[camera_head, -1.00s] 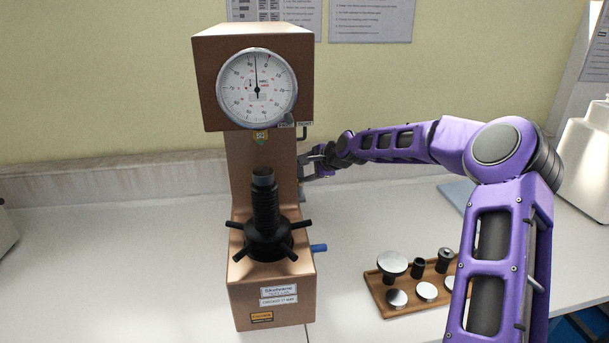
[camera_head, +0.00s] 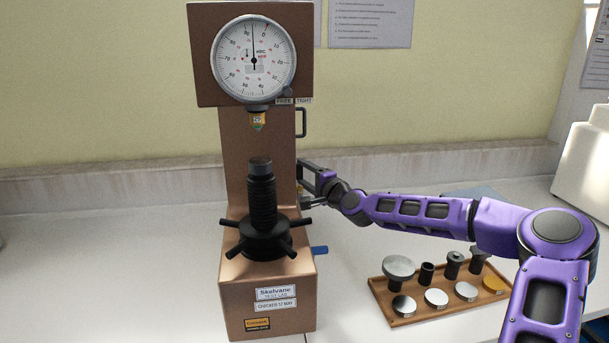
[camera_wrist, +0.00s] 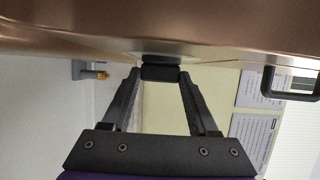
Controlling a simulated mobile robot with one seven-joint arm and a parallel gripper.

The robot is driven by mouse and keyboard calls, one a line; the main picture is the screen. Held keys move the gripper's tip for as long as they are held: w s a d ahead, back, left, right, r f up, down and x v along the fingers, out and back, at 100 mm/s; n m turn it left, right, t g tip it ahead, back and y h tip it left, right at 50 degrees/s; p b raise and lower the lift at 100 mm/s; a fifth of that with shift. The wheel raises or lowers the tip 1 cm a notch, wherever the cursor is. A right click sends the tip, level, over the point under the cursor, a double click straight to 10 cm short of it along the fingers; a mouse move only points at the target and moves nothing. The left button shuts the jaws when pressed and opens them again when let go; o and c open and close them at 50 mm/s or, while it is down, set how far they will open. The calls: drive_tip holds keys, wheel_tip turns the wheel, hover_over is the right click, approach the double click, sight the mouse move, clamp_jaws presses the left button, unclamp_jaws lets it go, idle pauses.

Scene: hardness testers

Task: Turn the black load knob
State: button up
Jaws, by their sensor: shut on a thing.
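The hardness tester (camera_head: 235,150) is a copper-brown column with a round dial (camera_head: 253,59) on its head and a black handwheel with a threaded screw (camera_head: 262,205) below. My gripper (camera_head: 301,180) is at the right side of the column, with its fingertips partly hidden behind the column's edge. In the wrist view the black load knob (camera_wrist: 160,73) sits on the tester's brown side face (camera_wrist: 60,40). My gripper's two fingers (camera_wrist: 160,80) are shut on the knob, one on each side of it.
A wooden tray (camera_head: 408,322) with several metal anvils and test discs stands on the bench at right. A blue lever (camera_head: 320,250) sticks out low on the tester's right side. A black handle (camera_head: 301,122) is above my gripper. The bench front between tester and tray is clear.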

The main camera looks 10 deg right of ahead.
idle(0.4)
drive_tip(key=o, duration=1.4)
